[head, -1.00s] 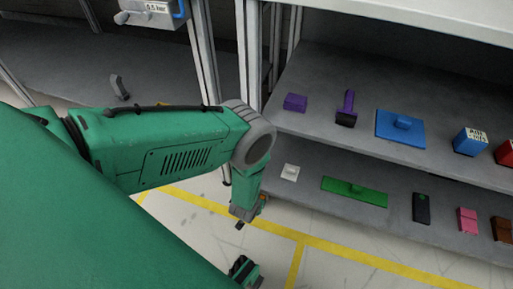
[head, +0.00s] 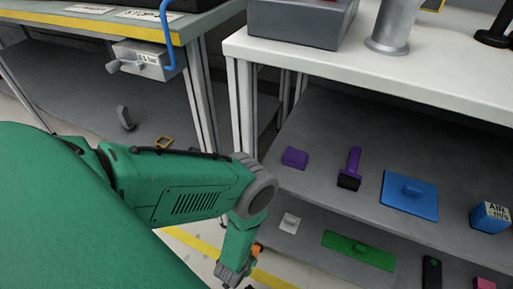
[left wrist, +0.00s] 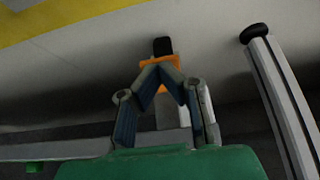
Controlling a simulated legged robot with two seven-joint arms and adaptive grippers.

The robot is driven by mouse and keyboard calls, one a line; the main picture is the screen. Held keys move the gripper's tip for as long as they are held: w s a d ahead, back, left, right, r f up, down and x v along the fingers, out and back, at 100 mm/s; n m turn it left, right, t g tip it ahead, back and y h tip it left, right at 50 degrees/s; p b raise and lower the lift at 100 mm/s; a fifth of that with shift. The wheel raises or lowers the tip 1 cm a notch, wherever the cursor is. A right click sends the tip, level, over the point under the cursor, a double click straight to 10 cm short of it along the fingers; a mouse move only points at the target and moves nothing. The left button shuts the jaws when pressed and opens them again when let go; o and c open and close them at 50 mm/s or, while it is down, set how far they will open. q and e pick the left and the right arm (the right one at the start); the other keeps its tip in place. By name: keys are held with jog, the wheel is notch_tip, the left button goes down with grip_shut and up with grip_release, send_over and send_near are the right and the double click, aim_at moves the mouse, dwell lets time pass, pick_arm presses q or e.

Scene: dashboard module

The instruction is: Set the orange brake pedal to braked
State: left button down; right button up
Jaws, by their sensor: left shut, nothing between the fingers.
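The orange brake pedal (left wrist: 146,61) shows in the left wrist view just beyond my fingertips, low on a bench leg, with a black foot or wheel (left wrist: 162,46) at its end. My left gripper (left wrist: 162,68) is shut and empty; its tips overlap the pedal in the picture, and I cannot tell whether they touch it. In the head view a small orange part, likely the pedal (head: 256,250), shows beside my left gripper (head: 230,274) near the bottom edge. The pedal's setting cannot be read. My right gripper is out of view.
A bench (head: 250,48) with a lower shelf holds purple, blue and green parts at right. Another bench with a box (head: 146,62) stands at left. A second leg with a black foot (left wrist: 255,33) rises at right in the left wrist view.

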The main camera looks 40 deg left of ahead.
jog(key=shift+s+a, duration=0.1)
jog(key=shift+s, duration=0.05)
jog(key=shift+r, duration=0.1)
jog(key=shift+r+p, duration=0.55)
jog(key=shift+p, duration=0.25)
